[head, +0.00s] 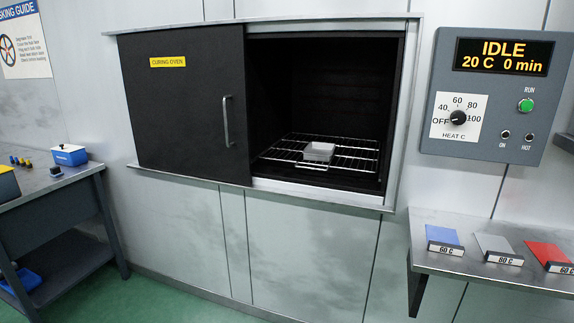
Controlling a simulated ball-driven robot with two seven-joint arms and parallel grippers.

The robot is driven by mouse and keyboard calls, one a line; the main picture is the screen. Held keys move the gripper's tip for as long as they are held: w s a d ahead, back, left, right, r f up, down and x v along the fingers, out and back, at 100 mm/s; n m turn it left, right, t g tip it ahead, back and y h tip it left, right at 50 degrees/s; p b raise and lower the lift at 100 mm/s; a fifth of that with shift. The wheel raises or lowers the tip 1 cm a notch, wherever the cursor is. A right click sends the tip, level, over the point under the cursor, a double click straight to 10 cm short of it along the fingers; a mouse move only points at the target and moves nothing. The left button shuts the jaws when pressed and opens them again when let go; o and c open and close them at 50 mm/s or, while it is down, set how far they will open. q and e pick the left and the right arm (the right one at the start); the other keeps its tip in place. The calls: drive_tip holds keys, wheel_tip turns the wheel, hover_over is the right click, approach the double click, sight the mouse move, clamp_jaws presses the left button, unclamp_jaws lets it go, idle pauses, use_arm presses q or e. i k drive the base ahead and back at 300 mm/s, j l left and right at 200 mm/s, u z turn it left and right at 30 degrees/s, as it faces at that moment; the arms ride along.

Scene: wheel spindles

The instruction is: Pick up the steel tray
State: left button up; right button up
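A small pale grey, box-like tray (319,151) sits on the wire rack (345,160) inside the open right half of the curing oven. It could be the steel tray; its contents are too small to tell. A flat grey piece (493,243) also lies on the metal shelf at the right, behind a "60 C" label, between a blue piece (442,235) and a red piece (548,252). Neither of my grippers shows in the head view.
The oven's dark sliding door (185,110) covers the left half of the opening. A control panel (497,90) reads IDLE, 20 C, 0 min. The metal shelf (465,265) juts out at right. A workbench (60,182) with small parts and a blue box (69,154) stands at left.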

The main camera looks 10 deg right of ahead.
sight(318, 152)
drive_tip(key=i+z, duration=0.25)
drive_tip(key=i, duration=0.2)
drive_tip(key=i+j+z, duration=0.25)
drive_tip(key=i, duration=0.2)
drive_tip(key=i+j+z, duration=0.25)
drive_tip(key=i, duration=0.15)
